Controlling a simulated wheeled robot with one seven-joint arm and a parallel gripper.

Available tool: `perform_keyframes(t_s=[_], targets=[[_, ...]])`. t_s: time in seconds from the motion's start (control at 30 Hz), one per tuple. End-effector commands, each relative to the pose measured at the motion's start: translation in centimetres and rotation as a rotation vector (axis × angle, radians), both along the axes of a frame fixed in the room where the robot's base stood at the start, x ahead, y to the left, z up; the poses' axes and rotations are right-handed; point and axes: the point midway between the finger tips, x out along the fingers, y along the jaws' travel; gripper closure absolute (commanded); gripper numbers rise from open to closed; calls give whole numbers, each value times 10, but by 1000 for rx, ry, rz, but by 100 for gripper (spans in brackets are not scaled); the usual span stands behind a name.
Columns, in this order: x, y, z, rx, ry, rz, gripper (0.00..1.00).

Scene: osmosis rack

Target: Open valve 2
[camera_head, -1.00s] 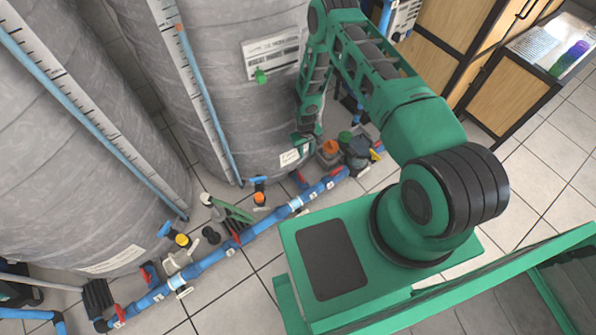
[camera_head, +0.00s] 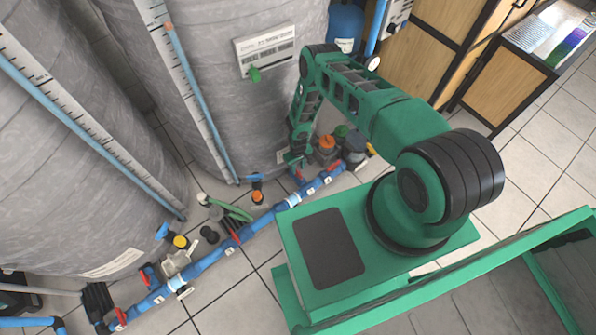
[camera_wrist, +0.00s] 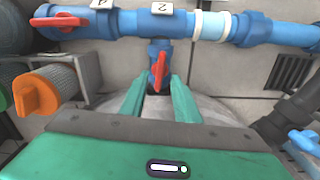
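In the wrist view, a blue pipe (camera_wrist: 122,24) runs across the top with a label reading 2 (camera_wrist: 162,8), seen upside down. Below that label, a red valve handle (camera_wrist: 158,64) sits on a blue branch and points along it towards me. My gripper (camera_wrist: 158,83) is open, with one green finger on each side of the handle's near end. I cannot tell whether the fingers touch it. In the head view, my gripper (camera_head: 293,158) is low beside the tank, just above the blue pipe (camera_head: 262,221); its fingers are too small to read there.
A second red handle (camera_wrist: 58,22) is on the pipe at left in the wrist view. An orange-capped part (camera_wrist: 42,90) is close at left, and a dark pipe (camera_wrist: 292,112) is at right. The grey tank (camera_head: 245,110) stands behind my arm.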

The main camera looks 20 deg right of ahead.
Motion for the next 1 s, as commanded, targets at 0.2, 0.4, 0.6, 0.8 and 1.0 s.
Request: perform_keyframes(t_s=[0.2, 0.4, 0.6, 0.8, 1.0], targets=[[-1, 0, -24, 0, 1, 1, 71], [0, 0, -33, 0, 0, 1, 71], [0, 0, -33, 0, 0, 1, 71], [0, 0, -33, 0, 1, 1, 100], [0, 0, -33, -1, 1, 11, 100]])
